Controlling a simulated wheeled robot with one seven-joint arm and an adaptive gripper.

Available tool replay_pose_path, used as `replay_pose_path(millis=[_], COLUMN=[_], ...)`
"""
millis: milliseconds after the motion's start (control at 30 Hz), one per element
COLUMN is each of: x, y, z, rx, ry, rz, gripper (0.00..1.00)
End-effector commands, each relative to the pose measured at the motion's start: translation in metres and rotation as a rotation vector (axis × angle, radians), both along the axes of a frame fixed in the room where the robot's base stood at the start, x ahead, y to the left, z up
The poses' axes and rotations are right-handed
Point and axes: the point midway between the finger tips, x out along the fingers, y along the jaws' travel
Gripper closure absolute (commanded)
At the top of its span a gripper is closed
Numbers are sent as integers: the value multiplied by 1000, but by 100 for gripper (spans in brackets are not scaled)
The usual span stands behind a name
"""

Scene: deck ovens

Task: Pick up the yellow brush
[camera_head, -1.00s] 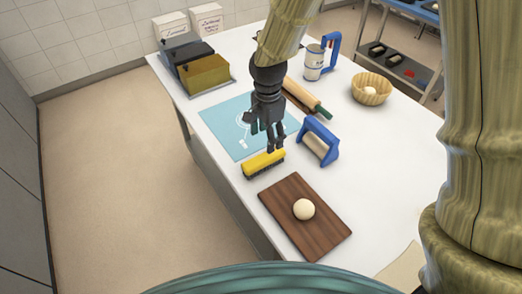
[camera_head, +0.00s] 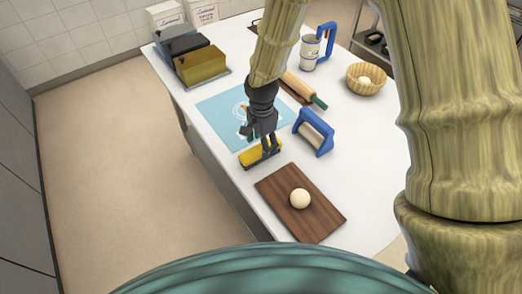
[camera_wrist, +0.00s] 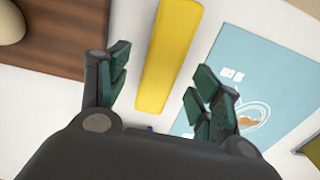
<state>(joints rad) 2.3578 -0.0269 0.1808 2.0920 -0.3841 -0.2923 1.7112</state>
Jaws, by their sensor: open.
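The yellow brush (camera_head: 247,157) lies on the white table near its left edge, between the blue mat and the wooden board. My gripper (camera_head: 265,153) is over the brush and hides part of it in the head view. In the wrist view, the brush (camera_wrist: 168,55) shows as a long yellow bar between and ahead of the two open fingers (camera_wrist: 160,90). The fingers are spread wider than the brush is across and hold nothing. I cannot tell the exact height of the fingertips above the brush.
A wooden board (camera_head: 320,219) with a dough ball (camera_head: 300,198) lies in front. A blue-handled roller (camera_head: 314,132) stands close on the right. The blue mat (camera_head: 215,108) lies behind. A rolling pin (camera_head: 301,88), a basket (camera_head: 366,79) and tins (camera_head: 201,66) stand farther back.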

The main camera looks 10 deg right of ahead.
Motion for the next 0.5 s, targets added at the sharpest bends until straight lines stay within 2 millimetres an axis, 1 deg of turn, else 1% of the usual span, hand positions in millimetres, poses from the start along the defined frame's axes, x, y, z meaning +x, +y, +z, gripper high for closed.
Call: replay_pose_path(millis=[300,500], x=[0,0], y=[2,2], z=[-26,-34], rx=[0,-1], ry=[1,0], rz=[1,0], gripper=[36,36])
